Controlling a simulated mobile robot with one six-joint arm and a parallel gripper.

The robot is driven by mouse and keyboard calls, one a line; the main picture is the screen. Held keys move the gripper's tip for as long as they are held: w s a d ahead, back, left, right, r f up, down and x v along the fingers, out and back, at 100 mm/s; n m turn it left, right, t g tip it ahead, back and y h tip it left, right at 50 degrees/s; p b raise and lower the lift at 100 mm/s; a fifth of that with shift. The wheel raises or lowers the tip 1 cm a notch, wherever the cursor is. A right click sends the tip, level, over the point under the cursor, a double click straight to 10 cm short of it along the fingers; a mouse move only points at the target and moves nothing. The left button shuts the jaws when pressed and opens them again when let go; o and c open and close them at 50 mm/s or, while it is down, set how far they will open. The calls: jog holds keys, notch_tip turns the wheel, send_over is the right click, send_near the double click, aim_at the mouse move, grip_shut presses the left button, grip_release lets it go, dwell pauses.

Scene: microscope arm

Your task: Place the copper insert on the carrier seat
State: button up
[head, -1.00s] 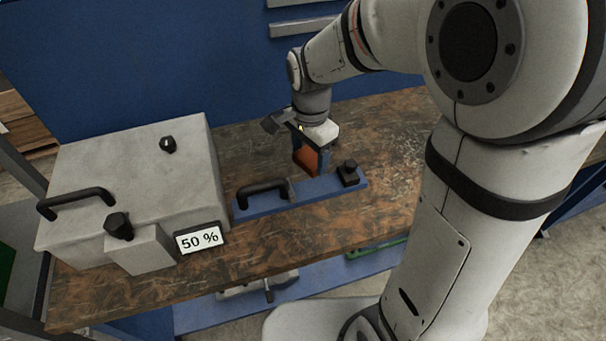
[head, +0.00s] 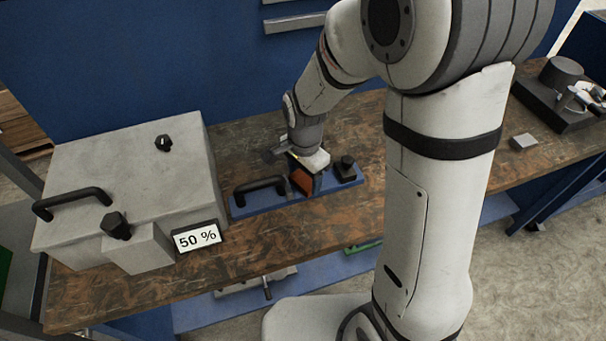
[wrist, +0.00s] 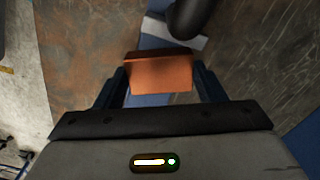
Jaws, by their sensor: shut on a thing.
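The copper insert (head: 301,181) is an orange-brown block held in my gripper (head: 306,183). In the wrist view the insert (wrist: 160,72) sits between the two blue fingers of my gripper (wrist: 160,85). The carrier (head: 240,206) is a long blue bar on the bench with a black handle (head: 261,187) at its left and a black knob (head: 346,166) at its right. The insert is over the middle of the carrier, between handle and knob. The fingers and insert hide the seat, and I cannot tell whether the insert touches it.
A large grey box (head: 120,190) with a handle, knobs and a "50 %" sign (head: 197,238) stands left of the carrier. A small grey block (head: 523,142) and a dark-based device (head: 560,95) are at the right. Bare bench (head: 290,228) lies in front of the carrier.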

aim_at(305, 179)
jog(key=o, duration=1.4)
jog(key=shift+f, duration=0.1)
notch_tip(305, 179, up, 12)
jog(key=s+d+r+n+t, duration=0.1)
jog(key=s+d+n, duration=0.2)
jog(key=s+d, duration=0.1)
jog(key=s+d+r+n+t, duration=0.1)
jog(key=s+d+n, duration=0.2)
jog(key=s+d, duration=0.1)
jog(key=s+d+r+n, duration=0.1)
jog(key=s+d+n, duration=0.3)
jog(key=shift+s+d+r+t, duration=0.1)
jog(key=shift+s+r+t, duration=0.15)
jog(key=shift+r+t, duration=0.15)
